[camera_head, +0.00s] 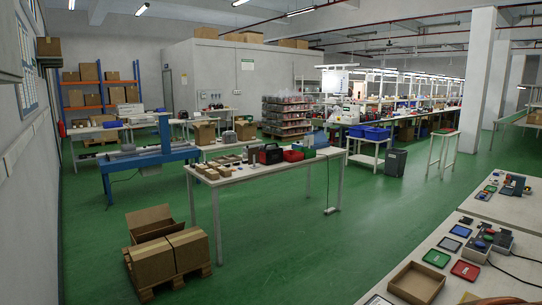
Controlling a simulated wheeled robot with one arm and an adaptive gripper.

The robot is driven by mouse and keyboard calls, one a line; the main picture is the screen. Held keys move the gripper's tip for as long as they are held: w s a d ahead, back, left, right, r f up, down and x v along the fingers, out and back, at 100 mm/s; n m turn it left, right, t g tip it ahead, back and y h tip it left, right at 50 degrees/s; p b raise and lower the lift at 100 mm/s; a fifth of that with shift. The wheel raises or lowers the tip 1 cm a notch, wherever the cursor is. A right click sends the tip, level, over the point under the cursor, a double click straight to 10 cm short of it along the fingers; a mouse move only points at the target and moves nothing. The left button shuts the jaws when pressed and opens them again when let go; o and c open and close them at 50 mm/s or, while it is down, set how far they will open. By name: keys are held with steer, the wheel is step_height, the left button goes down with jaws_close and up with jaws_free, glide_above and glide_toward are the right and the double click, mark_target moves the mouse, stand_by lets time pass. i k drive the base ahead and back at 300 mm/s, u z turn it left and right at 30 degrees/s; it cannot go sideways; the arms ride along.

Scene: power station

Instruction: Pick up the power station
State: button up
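A dark box with a handle-like top and a reddish side (270,154) stands upright on the long white table (230,178) in the middle of the view. It looks like the power station, but it is small here and its details cannot be made out. My gripper is not in view, and nothing shows of what it may hold.
A pallet with cartons (170,257) blocks the floor at front left. A cluttered workbench (440,262) fills the lower right. Green floor (300,240) between is clear.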

mark_target(269, 155)
steer(key=u, duration=1.1)
steer(key=i, duration=2.7)
steer(key=z, duration=1.65)
steer(key=i, duration=4.75)
steer(key=u, duration=0.05)
